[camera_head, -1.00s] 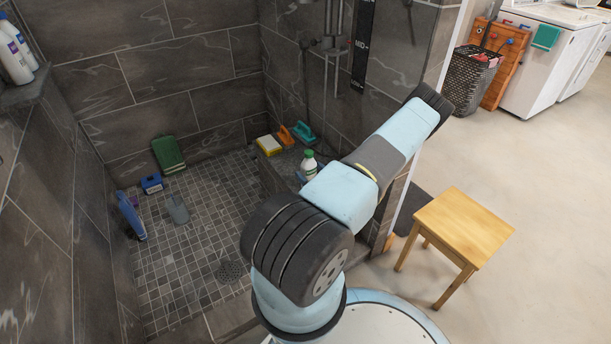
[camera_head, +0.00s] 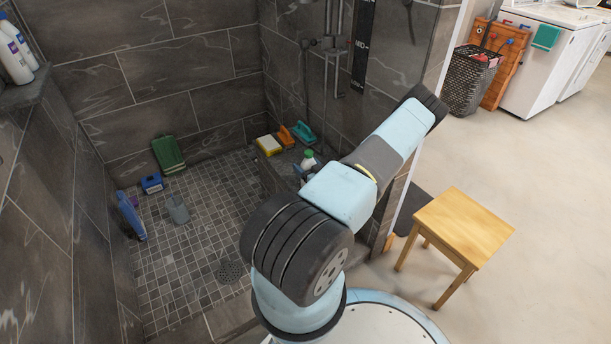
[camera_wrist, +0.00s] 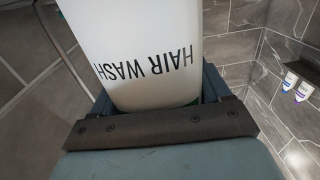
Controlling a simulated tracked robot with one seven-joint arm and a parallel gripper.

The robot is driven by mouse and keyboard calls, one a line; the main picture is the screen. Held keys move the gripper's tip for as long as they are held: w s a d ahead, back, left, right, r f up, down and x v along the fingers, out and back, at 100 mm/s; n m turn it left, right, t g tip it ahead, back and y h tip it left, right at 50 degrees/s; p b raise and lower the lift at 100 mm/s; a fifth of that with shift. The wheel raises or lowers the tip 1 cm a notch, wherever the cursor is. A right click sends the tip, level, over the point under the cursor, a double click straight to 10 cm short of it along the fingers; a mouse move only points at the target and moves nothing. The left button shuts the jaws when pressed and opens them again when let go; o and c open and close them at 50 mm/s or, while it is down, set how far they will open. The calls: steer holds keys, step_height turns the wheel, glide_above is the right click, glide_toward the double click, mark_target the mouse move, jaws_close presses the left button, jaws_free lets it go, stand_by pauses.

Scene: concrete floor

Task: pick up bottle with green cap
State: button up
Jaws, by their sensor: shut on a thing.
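The white bottle with the green cap (camera_head: 308,160) shows just beyond my arm by the shower ledge in the head view, its lower part hidden. It leans a little there. In the wrist view the white bottle (camera_wrist: 145,35) fills the upper middle, with "HAIR WASH" lettering upside down and a bit of green at its lower edge. My gripper (camera_wrist: 157,92) is shut on the bottle, with a dark finger on either side of it. In the head view my gripper is mostly hidden behind my arm.
A yellow sponge (camera_head: 269,145), an orange tool (camera_head: 286,136) and a teal brush (camera_head: 304,132) lie behind the bottle. Dark tiled walls stand close by. A wooden stool (camera_head: 464,227) is at right. Two white bottles (camera_head: 17,50) stand on the left shelf.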

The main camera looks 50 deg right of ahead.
steer(key=c, duration=0.5)
steer(key=shift+r, duration=0.1)
